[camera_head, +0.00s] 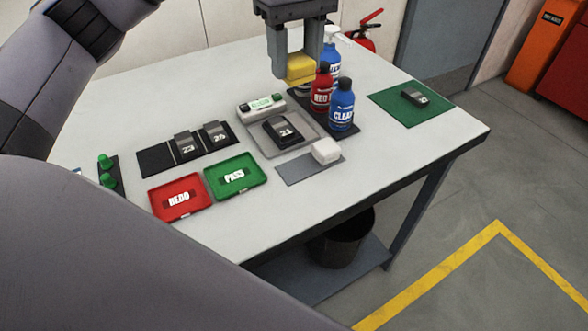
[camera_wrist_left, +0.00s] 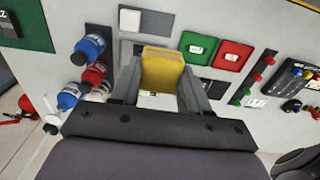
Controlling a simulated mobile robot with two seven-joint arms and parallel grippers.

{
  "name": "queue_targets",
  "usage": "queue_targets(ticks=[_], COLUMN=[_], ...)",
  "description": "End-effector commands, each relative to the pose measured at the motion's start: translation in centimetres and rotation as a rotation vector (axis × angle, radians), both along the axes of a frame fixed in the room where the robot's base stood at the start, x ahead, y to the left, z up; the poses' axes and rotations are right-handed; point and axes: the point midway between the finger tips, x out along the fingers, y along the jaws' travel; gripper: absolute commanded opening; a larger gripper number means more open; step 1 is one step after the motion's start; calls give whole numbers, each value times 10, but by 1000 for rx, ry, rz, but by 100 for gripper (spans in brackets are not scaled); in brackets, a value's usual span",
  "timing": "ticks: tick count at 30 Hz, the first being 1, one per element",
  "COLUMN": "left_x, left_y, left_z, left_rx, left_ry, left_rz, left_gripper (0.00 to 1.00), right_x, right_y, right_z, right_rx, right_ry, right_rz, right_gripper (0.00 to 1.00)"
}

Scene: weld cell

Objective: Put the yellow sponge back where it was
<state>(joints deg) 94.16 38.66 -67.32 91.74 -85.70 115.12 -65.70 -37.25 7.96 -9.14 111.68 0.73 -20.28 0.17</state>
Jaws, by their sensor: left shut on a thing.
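The yellow sponge (camera_head: 300,69) is held between the fingers of my left gripper (camera_head: 295,62), over the back part of the table in the head view. In the left wrist view the sponge (camera_wrist_left: 162,70) sits between the two fingers of the left gripper (camera_wrist_left: 160,85). In the head view it appears close behind the red bottle (camera_head: 322,88), partly hidden by the fingers; whether it touches anything below is hard to tell. My right gripper is not in view.
Blue bottles (camera_head: 342,106) stand beside the red one on a dark mat. A grey tray (camera_head: 262,146) holds a block marked 21. A white block (camera_head: 326,151) rests on a grey mat (camera_head: 300,173). Red (camera_head: 165,208) and green (camera_head: 245,187) trays lie in front; a green mat (camera_head: 440,113) lies right.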

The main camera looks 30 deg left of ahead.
Motion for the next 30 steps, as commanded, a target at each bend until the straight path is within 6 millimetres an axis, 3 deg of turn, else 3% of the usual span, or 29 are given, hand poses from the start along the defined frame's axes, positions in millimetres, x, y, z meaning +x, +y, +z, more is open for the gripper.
queue_targets(ticks=[14,21,30], left_x=[-1,-1,0], left_y=[-1,0,0], left_z=[-92,-142,-167], left_rx=[-1,1,2], left_ry=[6,4,3], left_rz=[-3,-2,-1], left_gripper=[21,21,21], right_x=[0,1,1], right_y=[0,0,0], right_z=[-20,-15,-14], right_rx=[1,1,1], right_ry=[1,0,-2], right_rz=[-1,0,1], right_gripper=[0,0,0])
